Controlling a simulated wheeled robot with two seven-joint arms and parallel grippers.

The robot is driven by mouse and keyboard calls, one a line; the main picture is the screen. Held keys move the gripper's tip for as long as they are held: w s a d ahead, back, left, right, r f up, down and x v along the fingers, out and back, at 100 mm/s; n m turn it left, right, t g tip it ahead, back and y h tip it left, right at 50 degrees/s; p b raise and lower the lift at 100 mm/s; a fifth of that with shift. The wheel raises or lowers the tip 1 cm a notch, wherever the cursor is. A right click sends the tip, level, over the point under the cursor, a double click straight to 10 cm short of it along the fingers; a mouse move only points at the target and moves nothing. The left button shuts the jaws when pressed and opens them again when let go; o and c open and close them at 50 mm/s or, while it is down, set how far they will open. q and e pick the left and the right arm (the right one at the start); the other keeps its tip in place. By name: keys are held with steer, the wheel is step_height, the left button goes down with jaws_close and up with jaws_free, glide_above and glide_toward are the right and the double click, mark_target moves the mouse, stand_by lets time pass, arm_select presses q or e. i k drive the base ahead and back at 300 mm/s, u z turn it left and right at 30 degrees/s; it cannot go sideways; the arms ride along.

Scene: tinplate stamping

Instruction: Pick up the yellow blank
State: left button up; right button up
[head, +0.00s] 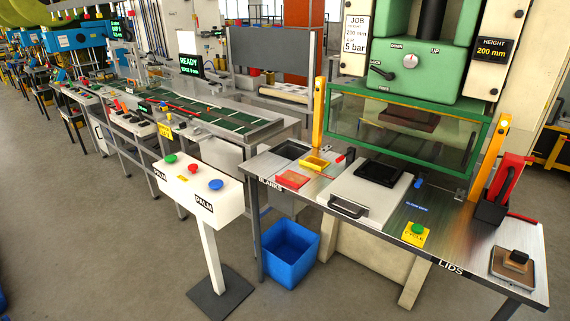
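The yellow blank (315,163) looks like a small flat yellow square and lies on the metal table near the BLANKS label. A red flat square (293,180) lies just in front of it to the left. A dark recessed square (291,149) is behind it to the left. Neither of my grippers shows in the head view, so I cannot see their state or where they are relative to the blank.
A white drawer block with a handle (348,208) and a black plate stands right of the blank. The green press (427,52) with its clear guard rises behind. A yellow post (318,112) stands behind the blank. A blue bin (290,252) is on the floor.

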mark_target(315, 161)
steer(key=u, duration=0.3)
steer(key=i, duration=0.95)
steer(key=z, duration=0.75)
steer(key=i, duration=0.65)
steer(key=z, duration=0.65)
